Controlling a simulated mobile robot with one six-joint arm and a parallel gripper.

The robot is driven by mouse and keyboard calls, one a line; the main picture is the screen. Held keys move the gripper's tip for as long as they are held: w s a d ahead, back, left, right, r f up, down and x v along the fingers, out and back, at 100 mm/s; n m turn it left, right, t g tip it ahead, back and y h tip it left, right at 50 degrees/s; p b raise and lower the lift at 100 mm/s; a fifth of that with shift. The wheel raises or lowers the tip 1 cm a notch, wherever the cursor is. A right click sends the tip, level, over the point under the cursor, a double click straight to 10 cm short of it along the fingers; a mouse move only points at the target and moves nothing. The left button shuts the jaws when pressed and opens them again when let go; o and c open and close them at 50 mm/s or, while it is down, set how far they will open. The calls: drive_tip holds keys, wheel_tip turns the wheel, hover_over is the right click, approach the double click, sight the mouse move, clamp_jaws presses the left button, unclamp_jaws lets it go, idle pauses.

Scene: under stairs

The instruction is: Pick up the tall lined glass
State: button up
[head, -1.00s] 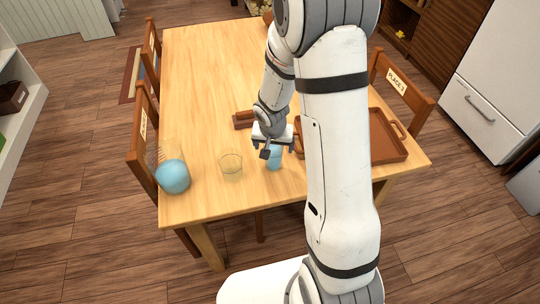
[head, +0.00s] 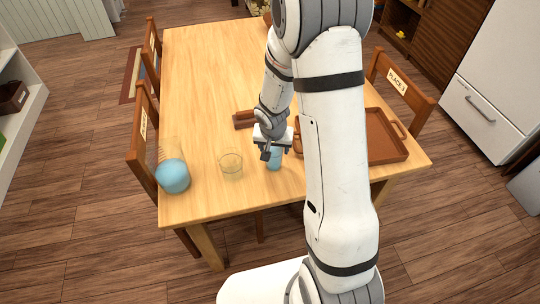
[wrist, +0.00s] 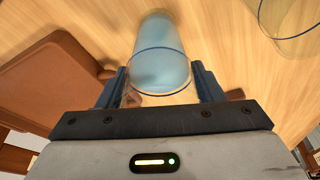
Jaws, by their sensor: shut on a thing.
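A tall glass with blue in it and a dark blue rim line (wrist: 160,60) stands between the fingers of my gripper (wrist: 160,88) in the wrist view. In the head view the glass (head: 274,162) stands near the table's front edge, its top partly hidden by my gripper (head: 273,148). My gripper is shut on this glass from above. The glass looks upright on the table; I cannot tell whether it is lifted.
A short clear glass (head: 231,164) stands just left. A clear jug with blue in it (head: 173,176) is at the front-left corner. A brown tray (head: 385,152) lies at right, partly behind my arm, and a brown object (head: 243,119) lies behind the gripper. The table's left middle (head: 195,90) is clear.

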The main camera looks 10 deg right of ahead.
drive_tip(key=shift+c, duration=1.2)
drive_tip(key=shift+r, duration=0.15)
wheel_tip(320, 180, up, 10)
drive_tip(key=p, duration=0.1)
drive_tip(key=shift+f, duration=0.2)
